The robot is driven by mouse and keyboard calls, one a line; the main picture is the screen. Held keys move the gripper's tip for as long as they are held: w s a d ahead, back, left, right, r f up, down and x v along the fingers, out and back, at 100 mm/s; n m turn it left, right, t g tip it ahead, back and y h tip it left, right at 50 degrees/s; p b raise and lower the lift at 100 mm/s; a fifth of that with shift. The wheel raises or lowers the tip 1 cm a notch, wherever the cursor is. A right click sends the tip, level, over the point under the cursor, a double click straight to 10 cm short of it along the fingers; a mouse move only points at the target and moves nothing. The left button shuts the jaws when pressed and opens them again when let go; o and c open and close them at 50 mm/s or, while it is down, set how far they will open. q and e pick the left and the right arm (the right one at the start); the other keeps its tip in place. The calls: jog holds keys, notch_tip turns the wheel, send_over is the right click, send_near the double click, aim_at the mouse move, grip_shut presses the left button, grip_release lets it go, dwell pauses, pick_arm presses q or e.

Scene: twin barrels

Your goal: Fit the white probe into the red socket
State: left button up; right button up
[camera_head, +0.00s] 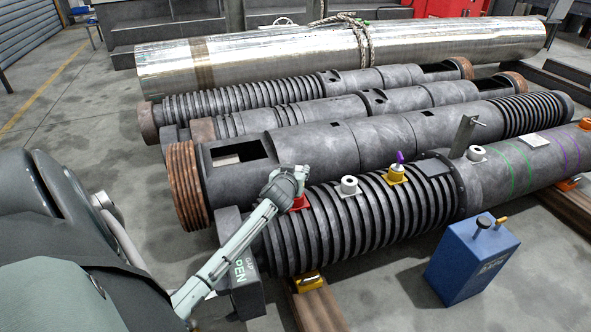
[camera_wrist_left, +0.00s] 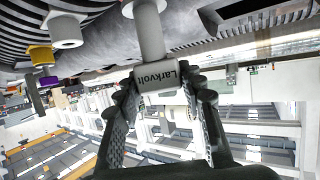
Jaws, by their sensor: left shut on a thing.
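The red socket (camera_head: 300,203) sits on top of the front ribbed barrel (camera_head: 325,235), partly covered by my left gripper (camera_head: 287,181). In the left wrist view my left gripper (camera_wrist_left: 163,88) is shut on the white probe (camera_wrist_left: 151,38), at a block lettered "Larkvolt". The probe's pale shaft runs from the fingers toward the barrel surface, with a wider collar near the top edge of that view. The red socket does not show there, so I cannot tell whether the probe touches or enters it. My right gripper is not in view.
Along the same barrel stand a white fitting (camera_head: 349,186), a yellow socket (camera_head: 397,174) with a purple piece (camera_head: 400,157) in it, and another white fitting (camera_head: 477,154). A blue box (camera_head: 470,262) stands in front. More barrels lie behind.

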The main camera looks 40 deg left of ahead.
pick_arm(q)
jog(key=shift+f+b, duration=0.4)
jog(key=shift+f, duration=0.3)
jog(key=o, duration=1.3)
jog(key=shift+c, duration=0.2)
jog(key=shift+s+d, duration=0.1)
jog(key=v, duration=1.1)
jog(key=shift+s+d, duration=0.15)
jog(key=shift+s, duration=0.2)
jog(key=shift+d, duration=0.1)
